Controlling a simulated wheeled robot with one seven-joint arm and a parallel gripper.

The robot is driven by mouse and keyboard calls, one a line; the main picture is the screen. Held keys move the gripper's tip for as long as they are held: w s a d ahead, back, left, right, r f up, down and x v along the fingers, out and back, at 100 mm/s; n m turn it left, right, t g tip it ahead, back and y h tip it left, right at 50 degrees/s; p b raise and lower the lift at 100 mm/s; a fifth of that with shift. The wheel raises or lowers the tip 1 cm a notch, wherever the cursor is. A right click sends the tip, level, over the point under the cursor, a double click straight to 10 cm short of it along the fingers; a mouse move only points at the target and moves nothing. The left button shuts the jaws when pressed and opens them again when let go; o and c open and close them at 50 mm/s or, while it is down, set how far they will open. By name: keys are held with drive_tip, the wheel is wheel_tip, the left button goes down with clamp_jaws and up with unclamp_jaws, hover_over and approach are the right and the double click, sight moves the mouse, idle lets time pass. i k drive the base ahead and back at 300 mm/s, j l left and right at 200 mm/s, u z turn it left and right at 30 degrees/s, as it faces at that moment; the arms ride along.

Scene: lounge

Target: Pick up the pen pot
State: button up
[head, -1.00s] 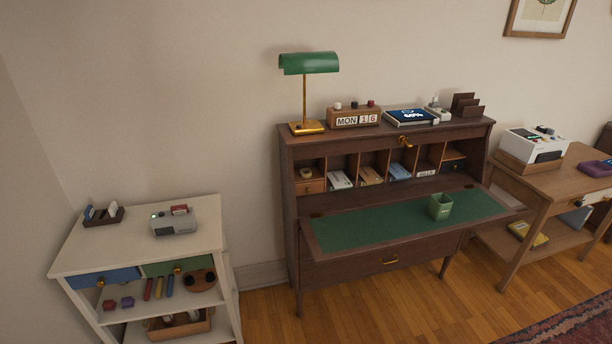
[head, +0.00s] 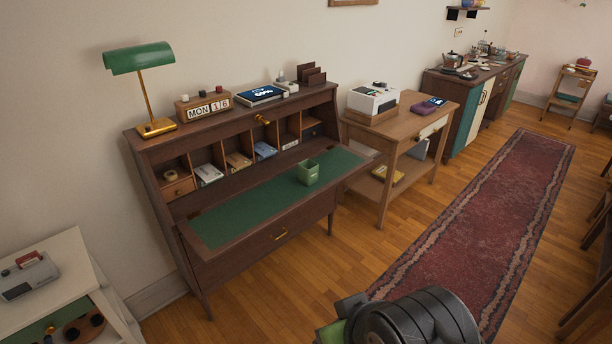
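The pen pot (head: 308,172) is a small green square cup. It stands upright on the green writing surface of the open wooden desk (head: 262,238), towards the right end, and looks empty. Part of my own arm shows dark at the bottom of the head view, well in front of the desk and apart from it. My gripper's fingers cannot be made out.
A green lamp (head: 138,58), a calendar block (head: 204,106) and a tablet (head: 260,95) stand on the desk's top. A side table (head: 408,128) with a white machine (head: 372,99) is to the right. A white cabinet (head: 60,275) is at left. Floor and red rug (head: 480,225) look clear.

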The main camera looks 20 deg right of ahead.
sight(308, 173)
drive_tip(key=i+l+u, duration=0.35)
drive_tip(key=i+l, duration=0.3)
drive_tip(key=i, duration=0.25)
drive_tip(key=i+l+u, duration=0.3)
drive_tip(key=i+l, duration=0.55)
